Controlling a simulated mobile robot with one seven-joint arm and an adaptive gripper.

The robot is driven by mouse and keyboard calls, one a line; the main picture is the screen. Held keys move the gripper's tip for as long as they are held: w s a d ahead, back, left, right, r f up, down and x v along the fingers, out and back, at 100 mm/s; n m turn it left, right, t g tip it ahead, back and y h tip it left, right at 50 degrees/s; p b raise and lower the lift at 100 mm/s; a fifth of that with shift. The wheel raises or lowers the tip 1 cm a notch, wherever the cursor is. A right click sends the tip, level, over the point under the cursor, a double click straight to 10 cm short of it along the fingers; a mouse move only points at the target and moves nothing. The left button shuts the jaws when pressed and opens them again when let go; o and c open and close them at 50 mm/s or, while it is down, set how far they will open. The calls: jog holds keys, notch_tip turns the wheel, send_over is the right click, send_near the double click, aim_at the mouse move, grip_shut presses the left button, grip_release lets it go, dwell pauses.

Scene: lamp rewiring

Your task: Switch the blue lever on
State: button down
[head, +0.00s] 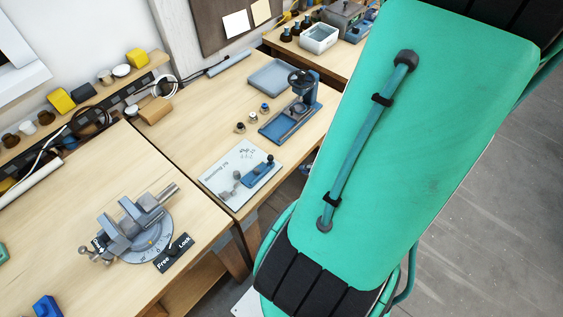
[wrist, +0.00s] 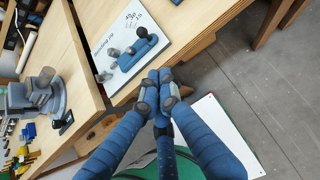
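The tips appear just below the card's lower right edge, apart from the lever. In the head view my gripper is hidden.
A grey vise (head: 135,230) with a Free/Lock plate (head: 174,253) stands on the left table. A blue press (head: 291,110), small knobs and a grey tray (head: 270,77) are behind the jig. Open floor (head: 480,200) lies to the right.

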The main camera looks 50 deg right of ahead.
jog(key=shift+w+f, duration=0.1)
jog(key=shift+w+r+b+x, duration=0.35)
jog(key=shift+b+x, duration=0.25)
jog(key=shift+x, duration=1.5)
jog(key=shift+w+r+b+x, duration=0.3)
jog(key=shift+b+x, duration=0.3)
jog(key=shift+x, duration=1.45)
jog(key=shift+w+r+b+x, duration=0.35)
jog(key=shift+b+x, duration=0.25)
jog(key=shift+x, duration=1.5)
